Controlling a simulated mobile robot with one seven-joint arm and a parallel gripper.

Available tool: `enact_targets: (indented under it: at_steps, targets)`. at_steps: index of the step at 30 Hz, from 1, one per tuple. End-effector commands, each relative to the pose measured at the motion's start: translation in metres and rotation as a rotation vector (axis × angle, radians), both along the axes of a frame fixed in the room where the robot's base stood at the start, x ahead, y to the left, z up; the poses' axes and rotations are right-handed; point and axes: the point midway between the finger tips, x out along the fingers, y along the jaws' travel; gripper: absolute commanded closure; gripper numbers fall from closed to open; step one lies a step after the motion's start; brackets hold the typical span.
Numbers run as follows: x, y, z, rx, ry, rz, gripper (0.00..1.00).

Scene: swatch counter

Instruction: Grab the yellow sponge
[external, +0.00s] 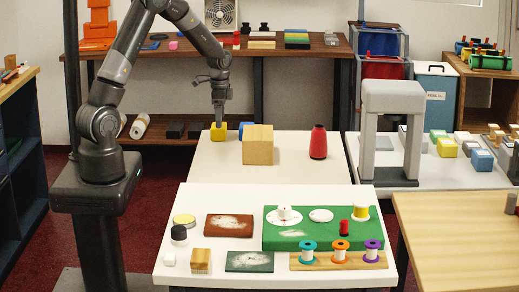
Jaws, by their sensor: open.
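A small yellow block (219,135), which looks like the yellow sponge, stands near the far left edge of the white table (215,170). My gripper (219,123) points straight down right at the top of this block. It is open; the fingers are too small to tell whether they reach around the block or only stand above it. A blue object (245,128) is just to the right of the block, partly hidden behind a wooden block (258,146).
A red cone-shaped spool (318,143) stands right of the wooden block. A grey arch (391,125) stands farther right, with more coloured blocks (446,147) beyond it. The nearer white table holds a green board (320,238) and thread spools. The far table's front left is clear.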

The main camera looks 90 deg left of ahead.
Motion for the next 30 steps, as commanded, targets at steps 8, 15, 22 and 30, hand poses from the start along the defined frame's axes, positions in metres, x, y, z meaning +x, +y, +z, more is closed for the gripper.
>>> enact_targets:
  at_steps: [8, 15, 22, 30]
  targets:
    - [-0.006, -0.006, -0.039, -0.003, 0.003, 0.001, 0.02]
    - [-0.005, -0.006, -0.051, -0.001, 0.001, 0.001, 0.02]
    - [-0.005, -0.006, -0.050, -0.001, 0.001, 0.000, 0.10]
    - [-0.005, -0.006, -0.050, -0.001, 0.001, 0.000, 0.32]
